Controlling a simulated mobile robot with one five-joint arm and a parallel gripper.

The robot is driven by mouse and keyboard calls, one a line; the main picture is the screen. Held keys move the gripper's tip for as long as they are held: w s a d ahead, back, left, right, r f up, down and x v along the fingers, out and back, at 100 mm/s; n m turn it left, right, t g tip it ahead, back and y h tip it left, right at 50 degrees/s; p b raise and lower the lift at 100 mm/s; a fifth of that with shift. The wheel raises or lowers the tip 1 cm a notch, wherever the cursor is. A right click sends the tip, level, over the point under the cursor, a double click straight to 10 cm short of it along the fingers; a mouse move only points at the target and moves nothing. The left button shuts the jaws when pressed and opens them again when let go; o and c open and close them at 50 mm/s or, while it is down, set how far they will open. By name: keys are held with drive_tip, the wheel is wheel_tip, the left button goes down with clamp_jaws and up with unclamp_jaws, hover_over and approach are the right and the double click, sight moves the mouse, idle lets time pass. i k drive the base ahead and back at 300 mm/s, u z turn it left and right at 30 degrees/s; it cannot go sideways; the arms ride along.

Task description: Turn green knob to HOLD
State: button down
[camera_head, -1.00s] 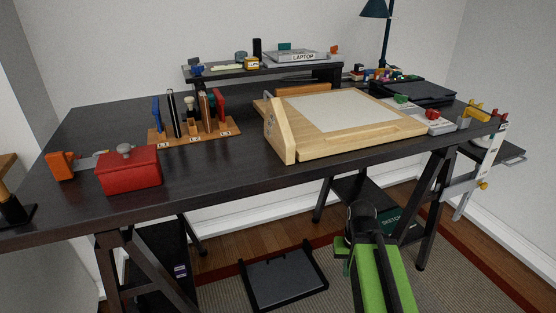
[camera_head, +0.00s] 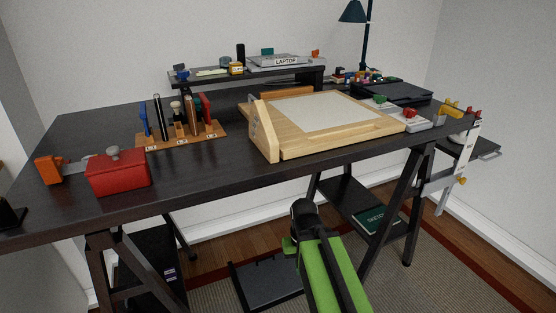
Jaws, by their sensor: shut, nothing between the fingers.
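A small green knob (camera_head: 380,99) sits on a pale control unit just beyond the right side of the wooden drawing board, on the dark desk. Its pointer direction and the unit's lettering are too small to read, so I cannot tell its setting. A red knob (camera_head: 411,113) is on the nearer, right part of the pale unit (camera_head: 417,123). My arm is green and black. Its dark end, my gripper (camera_head: 303,208), is shut and empty, low in front of the desk, well apart from the knob. The fingers are hard to make out.
The wooden drawing board (camera_head: 340,138) fills the desk's middle right. A black flat device (camera_head: 400,92) lies behind the knobs. Yellow and red clamps (camera_head: 452,109) stand at the right edge. A trestle leg (camera_head: 392,205) stands right of my arm. The desk's front middle is clear.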

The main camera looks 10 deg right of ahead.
sight(379, 99)
drive_tip(key=u, duration=4.35)
drive_tip(key=i, duration=0.1)
drive_tip(key=z, duration=2.55)
drive_tip(key=k, duration=1.45)
drive_tip(key=z, duration=1.2)
drive_tip(key=i, duration=1)
drive_tip(key=u, duration=0.05)
